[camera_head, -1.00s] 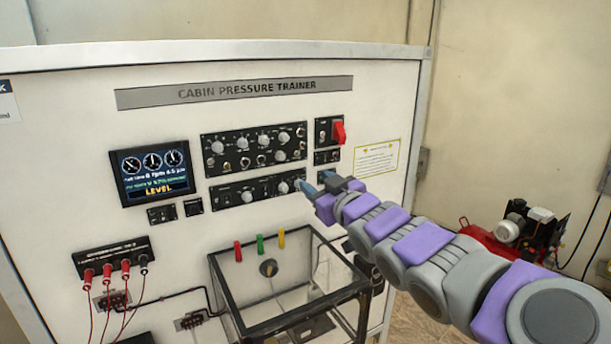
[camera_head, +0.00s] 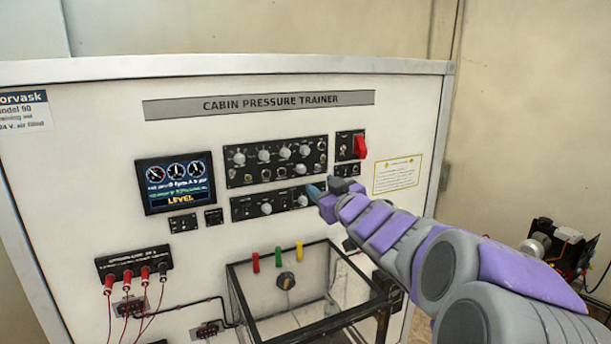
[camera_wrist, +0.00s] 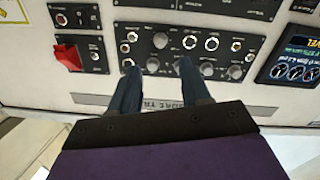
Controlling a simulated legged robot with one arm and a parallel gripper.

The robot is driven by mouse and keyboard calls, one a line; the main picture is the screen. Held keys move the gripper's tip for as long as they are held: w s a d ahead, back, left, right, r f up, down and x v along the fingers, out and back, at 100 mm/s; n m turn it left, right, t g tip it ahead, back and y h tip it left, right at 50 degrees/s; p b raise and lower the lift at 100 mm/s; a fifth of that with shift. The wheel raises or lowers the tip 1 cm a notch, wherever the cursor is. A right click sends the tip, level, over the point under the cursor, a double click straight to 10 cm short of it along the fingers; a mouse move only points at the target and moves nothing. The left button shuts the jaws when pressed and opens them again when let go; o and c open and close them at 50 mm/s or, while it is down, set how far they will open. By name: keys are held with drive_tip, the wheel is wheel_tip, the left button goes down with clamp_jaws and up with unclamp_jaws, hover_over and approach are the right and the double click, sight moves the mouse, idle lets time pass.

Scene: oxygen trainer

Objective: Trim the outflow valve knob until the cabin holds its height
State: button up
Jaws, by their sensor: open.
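The trainer's upper knob panel (camera_head: 277,160) and lower knob panel (camera_head: 250,206) sit mid-board in the head view. The lower panel carries a grey knob (camera_head: 266,208) and another grey knob (camera_head: 302,200) near its right end. Labels are too small to read, so I cannot tell which knob is the outflow valve. My gripper (camera_head: 325,187) is open and empty at the right end of these panels. In the wrist view, upside down, its two fingers (camera_wrist: 157,70) overlap the upper panel (camera_wrist: 215,44); contact is not clear. The display (camera_head: 176,182) reads LEVEL.
A red switch guard (camera_head: 360,147) stands out right of the upper panel, close to my gripper. A clear box with a black frame (camera_head: 235,290) juts out below. Red and black plugs with leads (camera_head: 135,277) are at lower left.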

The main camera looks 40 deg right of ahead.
sight(303, 171)
drive_tip(key=x, duration=1)
drive_tip(key=shift+w+d, duration=0.1)
drive_tip(key=shift+w, duration=0.2)
drive_tip(key=shift+c, duration=0.4)
clamp_jaws()
